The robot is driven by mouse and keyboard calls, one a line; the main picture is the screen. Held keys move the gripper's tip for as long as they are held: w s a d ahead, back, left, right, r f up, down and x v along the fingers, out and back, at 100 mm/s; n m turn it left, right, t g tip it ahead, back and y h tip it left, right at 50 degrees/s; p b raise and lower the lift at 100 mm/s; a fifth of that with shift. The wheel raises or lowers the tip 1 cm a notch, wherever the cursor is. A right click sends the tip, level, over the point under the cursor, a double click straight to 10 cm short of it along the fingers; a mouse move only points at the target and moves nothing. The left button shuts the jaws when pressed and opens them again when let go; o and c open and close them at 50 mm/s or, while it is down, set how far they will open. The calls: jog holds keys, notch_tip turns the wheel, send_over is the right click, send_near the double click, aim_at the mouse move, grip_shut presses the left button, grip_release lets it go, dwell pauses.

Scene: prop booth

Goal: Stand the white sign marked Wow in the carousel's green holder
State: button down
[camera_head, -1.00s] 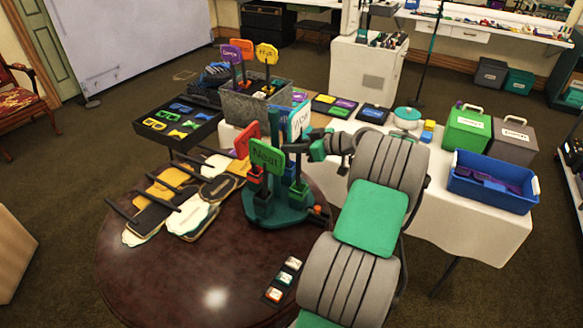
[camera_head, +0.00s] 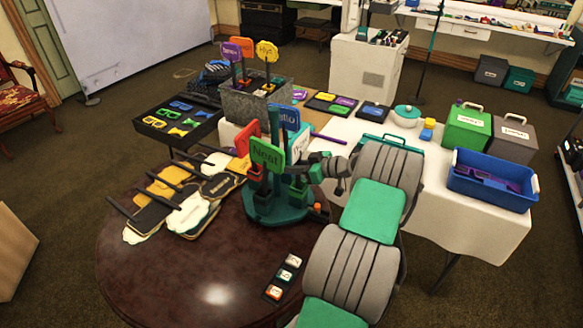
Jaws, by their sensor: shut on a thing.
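The white sign (camera_head: 299,146) is upright at the right side of the carousel, partly hidden behind the green "Neat" sign (camera_head: 267,154). Its dark lettering is only partly readable. My gripper (camera_head: 317,167) is shut on it, with the fingers mostly hidden at this size. The carousel (camera_head: 276,212) has a round teal base and stands on the dark round table. A green holder (camera_head: 298,193) on its right side is below the white sign. I cannot tell whether the sign's lower end is inside it.
A blue sign (camera_head: 288,117) and a red sign (camera_head: 242,143) also stand on the carousel. Several cloud-shaped signs (camera_head: 190,215) lie to its left. A small block with three labelled tiles (camera_head: 283,278) lies in front. The table's front left is bare.

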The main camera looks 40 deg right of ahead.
jog(key=c, duration=1.4)
grip_release()
jog(key=b+v, duration=0.1)
jog(key=v, duration=1.1)
jog(key=shift+r, duration=0.3)
